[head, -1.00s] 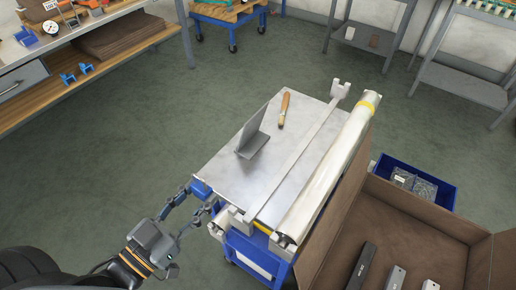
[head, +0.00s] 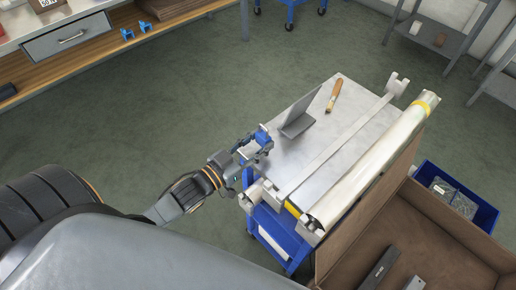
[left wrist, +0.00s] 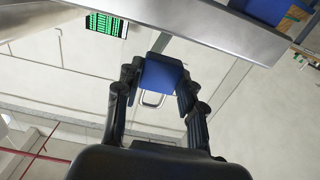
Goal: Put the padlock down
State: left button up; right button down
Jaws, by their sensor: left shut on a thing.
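The padlock has a blue body (head: 263,137) and a metal shackle. My left gripper (head: 254,148) is shut on it at the near left corner of the cart's grey top (head: 318,133). In the left wrist view the padlock (left wrist: 163,74) sits between the two black fingers (left wrist: 158,88), its shackle pointing back toward the palm. I cannot tell whether the padlock touches the top. My right gripper is in neither view.
Bare top lies around the plate.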

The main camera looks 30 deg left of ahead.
pick_arm(q)
jog(key=shift+f, duration=1.55)
jog(key=shift+f, duration=0.15)
jog(key=o, duration=1.3)
jog(key=shift+s+a, duration=0.1)
jog(key=shift+s, duration=0.1)
jog(key=b+v, duration=0.1)
jog(key=v, duration=1)
jog(key=shift+s+b, duration=0.25)
jog(key=shift+b, duration=0.15)
